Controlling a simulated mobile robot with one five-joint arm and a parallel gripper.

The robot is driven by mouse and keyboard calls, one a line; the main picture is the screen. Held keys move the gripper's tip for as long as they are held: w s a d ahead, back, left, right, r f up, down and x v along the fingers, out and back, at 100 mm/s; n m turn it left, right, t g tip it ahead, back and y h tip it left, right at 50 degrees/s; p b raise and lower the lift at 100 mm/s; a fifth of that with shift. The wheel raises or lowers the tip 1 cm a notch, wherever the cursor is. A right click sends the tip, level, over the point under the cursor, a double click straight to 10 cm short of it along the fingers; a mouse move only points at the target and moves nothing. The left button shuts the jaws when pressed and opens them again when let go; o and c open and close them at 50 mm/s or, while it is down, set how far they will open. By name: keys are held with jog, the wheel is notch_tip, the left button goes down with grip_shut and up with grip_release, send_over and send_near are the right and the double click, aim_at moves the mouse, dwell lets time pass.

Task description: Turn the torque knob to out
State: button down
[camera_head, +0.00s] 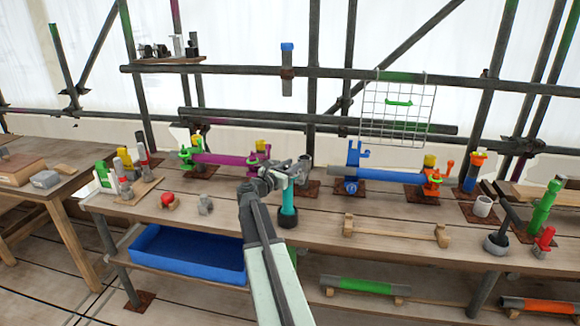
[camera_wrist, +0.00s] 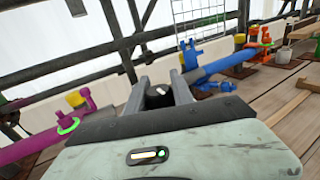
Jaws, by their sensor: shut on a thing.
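My gripper (camera_head: 287,173) is over the middle of the bench, its jaws shut on a dark round piece. In the wrist view the dark piece (camera_wrist: 157,97), with a pale mark on top, sits between the two grey fingers; it looks like the torque knob. A teal upright tool (camera_head: 288,196) with a black foot (camera_head: 289,217) stands directly below the jaws. The jaws hide its top, so I cannot tell how the knob joins it. No setting labels are readable.
A magenta tube (camera_head: 228,159) with green clamps lies to the left. A blue tube (camera_head: 385,172) with an orange clamp (camera_head: 434,179) lies to the right. A wooden rack (camera_head: 390,231) is in front. A blue tray (camera_head: 188,254) sits on the lower shelf.

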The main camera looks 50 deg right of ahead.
jog(key=shift+s+m+g, duration=0.1)
jog(key=shift+m+g, duration=0.3)
jog(key=shift+g, duration=0.3)
jog(key=c, duration=1.1)
grip_release()
jog(key=a, duration=0.8)
jog(key=shift+s, duration=0.25)
jog(key=shift+d, duration=0.1)
